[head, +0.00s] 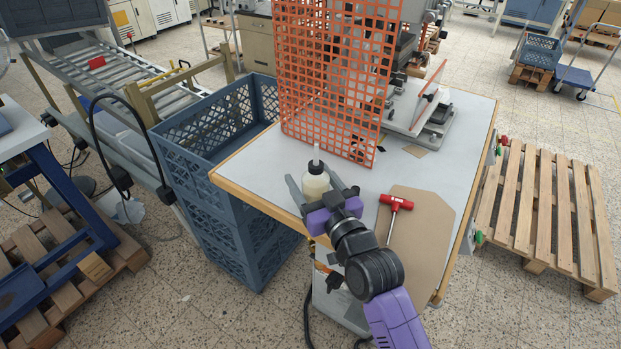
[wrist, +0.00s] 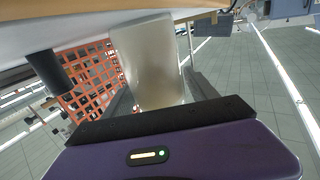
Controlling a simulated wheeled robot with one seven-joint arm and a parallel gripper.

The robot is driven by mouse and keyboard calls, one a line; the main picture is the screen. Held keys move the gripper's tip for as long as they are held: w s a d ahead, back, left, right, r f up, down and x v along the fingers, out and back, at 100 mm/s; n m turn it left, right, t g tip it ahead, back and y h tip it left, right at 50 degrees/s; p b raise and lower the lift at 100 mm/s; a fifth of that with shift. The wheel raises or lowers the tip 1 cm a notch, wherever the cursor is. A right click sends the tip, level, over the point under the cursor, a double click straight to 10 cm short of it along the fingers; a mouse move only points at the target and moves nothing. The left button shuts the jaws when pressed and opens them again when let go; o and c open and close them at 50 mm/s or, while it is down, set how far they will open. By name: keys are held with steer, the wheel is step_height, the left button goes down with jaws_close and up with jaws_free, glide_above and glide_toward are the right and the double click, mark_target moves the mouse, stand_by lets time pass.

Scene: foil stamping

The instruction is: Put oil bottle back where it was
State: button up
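The oil bottle (head: 316,184) is pale and translucent, with a black cap and a thin light nozzle. It is upright at the front left edge of the grey-topped table (head: 240,172). My gripper (head: 314,185) is around it, one finger on each side, and looks open. A gap shows between the left finger and the bottle in the head view. In the wrist view the bottle body (wrist: 150,62) fills the space between the grey fingers, and its contact with them is unclear. The bottle's lower part is hidden by my gripper in the head view.
An orange mesh guard (head: 335,75) stands behind the bottle, before the press. A red-headed hammer (head: 394,206) lies on a brown board (head: 425,235) to the right. Blue crates (head: 205,135) are stacked left of the table. A wooden pallet (head: 540,205) lies right.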

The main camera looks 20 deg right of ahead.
steer(key=shift+r, duration=0.1)
steer(key=shift+r, duration=0.15)
steer(key=s, duration=0.3)
steer(key=s+b, duration=0.1)
steer(key=s, duration=0.3)
steer(key=s+b, duration=0.1)
steer(key=s, duration=0.2)
steer(key=shift+s+d+f, duration=0.2)
steer(key=shift+d, duration=0.2)
steer(key=shift+s+r, duration=0.1)
steer(key=shift+s, duration=0.7)
steer(key=shift+d+r, duration=0.1)
steer(key=shift+r, duration=0.1)
steer(key=s+f+g, duration=0.1)
steer(key=s+f, duration=0.2)
steer(key=s, duration=1.3)
steer(key=s+f+g+h, duration=0.1)
steer(key=s+f+g, duration=0.1)
steer(key=s, duration=1.4)
steer(key=shift+s+d+f+m, duration=0.3)
steer(key=shift+s+f+m, duration=0.1)
steer(key=shift+f, duration=0.4)
